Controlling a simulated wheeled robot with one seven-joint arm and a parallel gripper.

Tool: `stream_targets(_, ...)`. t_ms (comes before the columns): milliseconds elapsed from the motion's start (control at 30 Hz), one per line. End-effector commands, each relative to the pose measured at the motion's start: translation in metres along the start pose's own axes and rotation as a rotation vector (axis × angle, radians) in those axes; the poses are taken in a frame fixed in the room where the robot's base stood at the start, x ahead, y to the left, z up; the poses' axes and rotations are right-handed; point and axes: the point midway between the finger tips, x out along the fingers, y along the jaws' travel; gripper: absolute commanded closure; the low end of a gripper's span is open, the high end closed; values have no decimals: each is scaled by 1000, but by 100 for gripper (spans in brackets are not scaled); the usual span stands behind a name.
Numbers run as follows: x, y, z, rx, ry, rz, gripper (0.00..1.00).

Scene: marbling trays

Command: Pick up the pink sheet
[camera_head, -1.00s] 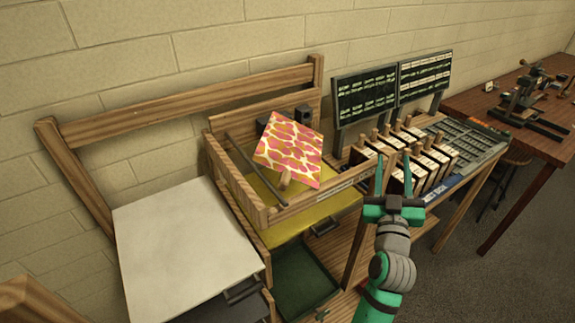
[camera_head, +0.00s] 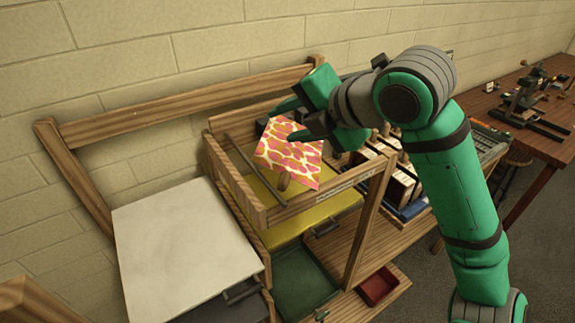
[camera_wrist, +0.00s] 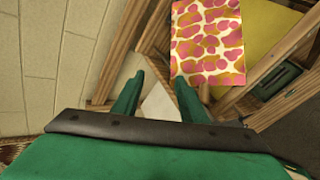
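The pink sheet (camera_head: 287,158) has pink blotches on a cream and yellow ground. In the wrist view the sheet (camera_wrist: 207,45) is beyond the fingertips, up and to the right. My gripper (camera_wrist: 158,85) is open there with nothing between its fingers. My gripper and arm hide part of the sheet's upper right.
A wooden rail (camera_head: 190,104) runs along the wall behind. A pale board (camera_head: 185,245) lies at left, and a green tray (camera_head: 303,283) sits below the yellow one. Wooden blocks (camera_head: 398,181) stand at right, partly behind my arm. A red bin (camera_head: 377,286) is low at right.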

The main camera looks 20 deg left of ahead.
Motion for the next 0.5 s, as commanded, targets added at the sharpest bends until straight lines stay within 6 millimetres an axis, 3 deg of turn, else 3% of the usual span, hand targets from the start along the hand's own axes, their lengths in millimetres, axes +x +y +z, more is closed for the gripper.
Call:
stream_targets(133, -13, -29, -19, -182, 62, -217, 61)
stream_targets(300, -24, -49, -32, -294, 124, -356, 61)
stream_targets(500, -12, -60, -37, -325, 148, -393, 61)
